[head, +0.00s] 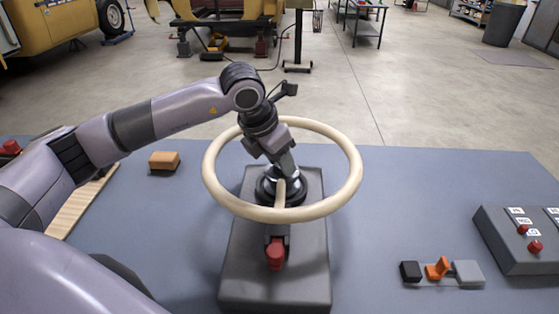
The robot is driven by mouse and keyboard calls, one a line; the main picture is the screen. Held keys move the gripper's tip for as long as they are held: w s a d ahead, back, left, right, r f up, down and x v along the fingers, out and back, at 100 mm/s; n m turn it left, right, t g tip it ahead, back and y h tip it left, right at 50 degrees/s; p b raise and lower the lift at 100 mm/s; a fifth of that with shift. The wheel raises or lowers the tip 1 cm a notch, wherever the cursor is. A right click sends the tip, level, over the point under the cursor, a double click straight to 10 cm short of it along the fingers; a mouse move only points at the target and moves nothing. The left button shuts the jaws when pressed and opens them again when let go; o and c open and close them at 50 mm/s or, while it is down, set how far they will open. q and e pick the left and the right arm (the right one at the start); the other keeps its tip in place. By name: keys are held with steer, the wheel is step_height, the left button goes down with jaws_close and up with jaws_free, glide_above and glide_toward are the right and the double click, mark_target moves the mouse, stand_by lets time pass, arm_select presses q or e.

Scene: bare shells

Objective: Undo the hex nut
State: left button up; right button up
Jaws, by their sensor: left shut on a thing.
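A cream steering wheel (352,180) sits on a dark hub (266,190) above a dark grey block (275,289). One cream spoke (281,193) runs from the hub toward the near rim. My left gripper (287,172) reaches down over the far rim, inside the wheel, its jaws at the top of the hub. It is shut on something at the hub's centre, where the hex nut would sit. The nut itself is hidden by the jaws. My right gripper is not in view.
A red-ended part (276,252) sticks out at the block's front. A small wooden block (164,160) lies left on the blue-grey table (420,190). Black, orange and grey pieces (438,269) lie at right, beside a dark control box (515,255).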

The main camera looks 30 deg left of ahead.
arm_select(q)
steer(key=n+y+b, duration=0.1)
steer(key=n, duration=0.1)
steer(key=n+b, duration=0.2)
steer(key=shift+d+f+t+y, duration=0.1)
steer(key=shift+d+t+y, duration=0.1)
steer(key=shift+t+y, duration=0.15)
steer(key=n+y+b, duration=0.2)
steer(key=n, duration=0.3)
steer(key=shift+d, duration=0.1)
steer(key=shift+n+y+b, duration=0.25)
steer(key=shift+n+b, duration=0.1)
steer(key=shift+n, duration=0.55)
steer(key=shift+w+r+n+g+y, duration=0.15)
steer(key=shift+n+g+y, duration=0.5)
steer(key=shift+n, duration=1.25)
steer(key=o, duration=1.1)
steer(key=shift+c, duration=0.2)
